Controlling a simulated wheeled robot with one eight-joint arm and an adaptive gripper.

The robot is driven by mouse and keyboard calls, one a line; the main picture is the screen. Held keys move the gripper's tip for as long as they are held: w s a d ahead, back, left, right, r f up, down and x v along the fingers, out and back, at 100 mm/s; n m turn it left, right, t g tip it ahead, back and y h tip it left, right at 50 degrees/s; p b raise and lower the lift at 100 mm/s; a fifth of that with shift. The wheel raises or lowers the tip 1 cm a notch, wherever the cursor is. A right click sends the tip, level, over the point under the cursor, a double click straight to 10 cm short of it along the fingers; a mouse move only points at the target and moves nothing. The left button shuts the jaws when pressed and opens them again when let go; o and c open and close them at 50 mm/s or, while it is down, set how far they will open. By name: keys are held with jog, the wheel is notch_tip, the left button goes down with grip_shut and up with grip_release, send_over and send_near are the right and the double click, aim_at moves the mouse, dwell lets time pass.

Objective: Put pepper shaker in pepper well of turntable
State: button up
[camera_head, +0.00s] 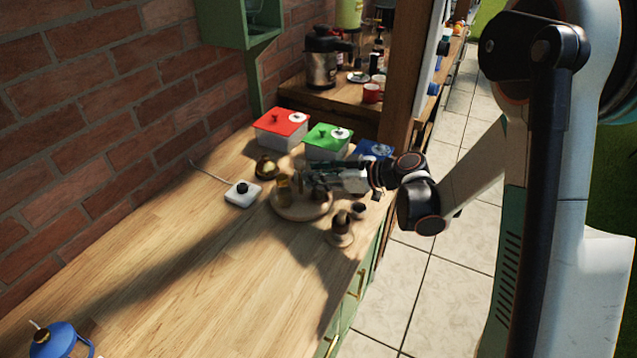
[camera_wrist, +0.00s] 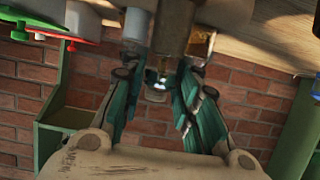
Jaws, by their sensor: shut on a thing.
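The round wooden turntable (camera_head: 290,212) stands on the counter, with a yellowish glass jar (camera_head: 284,189) on its left side. My gripper (camera_head: 312,179) is low over the turntable's back right part, coming in from the right. In the wrist view my gripper (camera_wrist: 160,82) has its green fingers either side of a narrow gap. A brownish cylinder (camera_wrist: 174,28), which looks like the pepper shaker, stands at the gap, beside a grey cylinder (camera_wrist: 137,27). My gripper is shut on it, but the fingers hide the contact. I cannot make out the pepper well.
A dark-topped item on a round wooden base (camera_head: 341,240) and a small dark cup (camera_head: 358,210) stand near the counter's front edge. Red-lidded (camera_head: 281,128), green-lidded (camera_head: 327,141) and blue (camera_head: 374,150) boxes stand behind. A white box (camera_head: 242,194) lies left; the near counter is mostly clear.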

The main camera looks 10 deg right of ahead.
jog(key=shift+f, duration=0.75)
jog(key=o, duration=1.1)
jog(key=shift+d+r, duration=0.1)
jog(key=shift+r, duration=0.05)
jog(key=p+v, duration=0.3)
jog(key=v, duration=0.8)
jog(key=shift+s+d, duration=0.25)
jog(key=shift+d, duration=0.1)
